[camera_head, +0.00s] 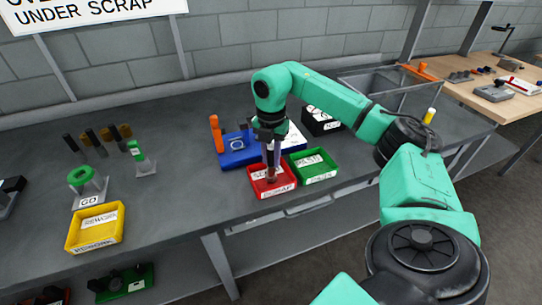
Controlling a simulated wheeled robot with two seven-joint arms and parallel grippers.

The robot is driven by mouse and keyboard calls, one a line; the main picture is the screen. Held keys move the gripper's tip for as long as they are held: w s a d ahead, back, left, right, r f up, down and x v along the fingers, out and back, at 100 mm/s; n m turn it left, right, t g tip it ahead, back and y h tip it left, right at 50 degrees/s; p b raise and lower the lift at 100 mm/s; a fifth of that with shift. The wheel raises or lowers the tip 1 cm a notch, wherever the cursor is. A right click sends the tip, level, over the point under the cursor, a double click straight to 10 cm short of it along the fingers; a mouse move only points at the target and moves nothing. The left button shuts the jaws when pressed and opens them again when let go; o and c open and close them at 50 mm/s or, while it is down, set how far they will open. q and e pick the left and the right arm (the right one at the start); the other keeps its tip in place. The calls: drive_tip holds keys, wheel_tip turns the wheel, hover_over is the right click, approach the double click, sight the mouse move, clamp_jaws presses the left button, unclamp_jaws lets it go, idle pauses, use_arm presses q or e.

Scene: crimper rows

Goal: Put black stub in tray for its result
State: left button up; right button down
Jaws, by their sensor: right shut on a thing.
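My right gripper (272,164) points down over the red tray (258,192), labelled SCRAP. It is shut on the black stub, which is small and mostly hidden; a dark brownish end (271,182) shows below the fingers, low in the tray's opening. I cannot tell whether it touches the tray floor. The green tray (316,178), labelled PASS, sits just right of the red tray. The yellow tray (95,230), labelled REWORK, lies at the left front of the bench. My left gripper is not in view.
A blue fixture (235,155) with an orange handle (216,134) stands behind the red tray. A green-topped GO gauge (84,180) and several dark, brown-ended pieces (91,138) stand at left. A black box (321,122) is behind the green tray. The bench middle is clear.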

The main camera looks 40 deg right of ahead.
drive_tip(key=shift+a+f, duration=0.1)
drive_tip(key=shift+a, duration=0.05)
drive_tip(key=c, duration=0.7)
unclamp_jaws()
drive_tip(key=shift+r, duration=0.2)
wheel_tip(320, 180, up, 7)
drive_tip(key=shift+f, duration=0.15)
wheel_tip(320, 180, up, 6)
drive_tip(key=shift+f+p, duration=0.25)
drive_tip(key=shift+p, duration=0.75)
drive_tip(key=shift+f, duration=0.15)
